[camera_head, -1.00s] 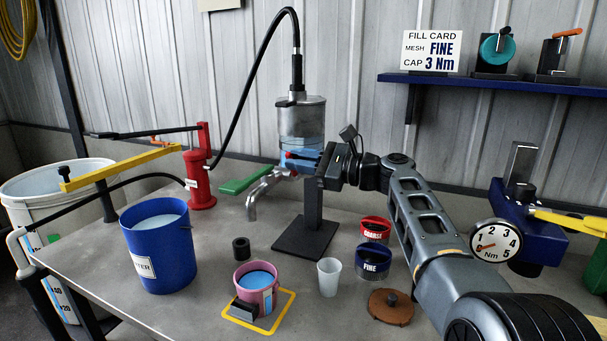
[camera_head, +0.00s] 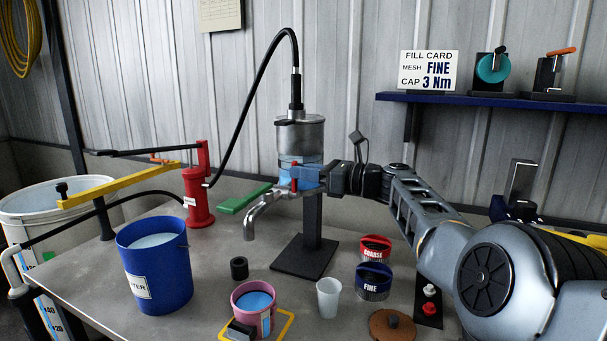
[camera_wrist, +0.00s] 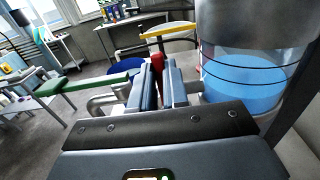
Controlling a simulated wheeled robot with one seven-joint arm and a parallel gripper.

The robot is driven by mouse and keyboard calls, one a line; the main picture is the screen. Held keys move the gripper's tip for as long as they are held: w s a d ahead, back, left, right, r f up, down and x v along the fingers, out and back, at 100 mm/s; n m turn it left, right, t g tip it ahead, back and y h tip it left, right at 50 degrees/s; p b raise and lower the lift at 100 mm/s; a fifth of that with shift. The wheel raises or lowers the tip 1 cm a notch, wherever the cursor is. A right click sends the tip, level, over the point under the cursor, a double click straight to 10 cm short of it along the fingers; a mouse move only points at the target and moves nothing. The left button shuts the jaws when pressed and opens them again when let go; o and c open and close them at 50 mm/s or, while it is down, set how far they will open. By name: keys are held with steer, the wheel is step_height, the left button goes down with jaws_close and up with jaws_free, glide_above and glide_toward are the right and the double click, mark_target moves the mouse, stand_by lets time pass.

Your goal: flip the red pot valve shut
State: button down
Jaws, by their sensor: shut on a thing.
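The clear-walled metal pot (camera_head: 300,135) holds blue liquid and stands on a dark column, with a curved metal spout (camera_head: 252,218) at its lower left. The red valve lever (camera_head: 294,172) stands roughly upright at the pot's lower front. In the wrist view the red lever (camera_wrist: 157,62) shows between the two blue fingers. My gripper (camera_head: 303,179) reaches in from the right and is shut on the lever; in the wrist view my gripper (camera_wrist: 160,88) hides its lower part. A green handle (camera_head: 244,198) extends left near the spout.
A pink cup (camera_head: 266,318) of blue liquid stands on a yellow-outlined square. A blue bucket (camera_head: 155,285), a red hand pump (camera_head: 198,200), a clear cup (camera_head: 329,298) and FINE (camera_head: 373,283) and COARSE (camera_head: 375,248) containers occupy the bench. A black hose joins the pot top.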

steer(key=shift+f, duration=0.2)
steer(key=c, duration=1.1)
jaws_free()
steer(key=shift+r, duration=0.1)
steer(key=shift+d, duration=0.1)
steer(key=shift+p+v, duration=0.9)
steer(key=shift+v, duration=2.95)
